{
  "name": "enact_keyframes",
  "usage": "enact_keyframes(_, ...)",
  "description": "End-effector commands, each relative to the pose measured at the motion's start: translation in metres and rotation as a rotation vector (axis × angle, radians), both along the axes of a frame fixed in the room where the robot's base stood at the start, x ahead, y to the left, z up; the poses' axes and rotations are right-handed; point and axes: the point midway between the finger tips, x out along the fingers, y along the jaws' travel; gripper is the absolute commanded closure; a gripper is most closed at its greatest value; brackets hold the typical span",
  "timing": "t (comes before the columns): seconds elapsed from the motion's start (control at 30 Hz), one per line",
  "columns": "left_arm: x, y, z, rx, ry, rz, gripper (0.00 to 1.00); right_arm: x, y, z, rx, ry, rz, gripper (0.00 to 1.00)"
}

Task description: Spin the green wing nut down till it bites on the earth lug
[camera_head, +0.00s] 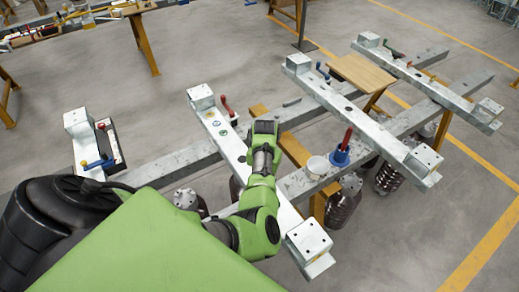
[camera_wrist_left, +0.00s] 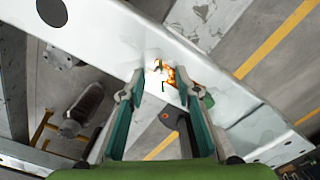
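My left gripper (camera_wrist_left: 163,92) is open in the left wrist view, its two teal-lined fingers spread over a pale metal beam. Between and just beyond the fingertips, a small bright orange-brass piece (camera_wrist_left: 170,74), possibly the earth lug, sits on the beam. A small green bit (camera_wrist_left: 163,87) beside it may be the wing nut; it is too small to be sure. Nothing is held between the fingers. In the head view my green left arm reaches over the middle beam (camera_head: 229,144) and its fingertips are hidden. My right gripper is in neither view.
A red-handled tool (camera_head: 227,106) stands on the same beam. Ribbed insulators (camera_head: 341,205) hang below the frames. A wooden board (camera_head: 361,76) lies farther back.

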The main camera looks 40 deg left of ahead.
Motion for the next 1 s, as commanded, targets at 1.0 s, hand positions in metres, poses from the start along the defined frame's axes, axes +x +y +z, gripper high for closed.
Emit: enact_keyframes(1.0,0.001,-0.002,-0.001,0.000,-0.001,-0.089,1.00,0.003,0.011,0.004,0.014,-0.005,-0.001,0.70)
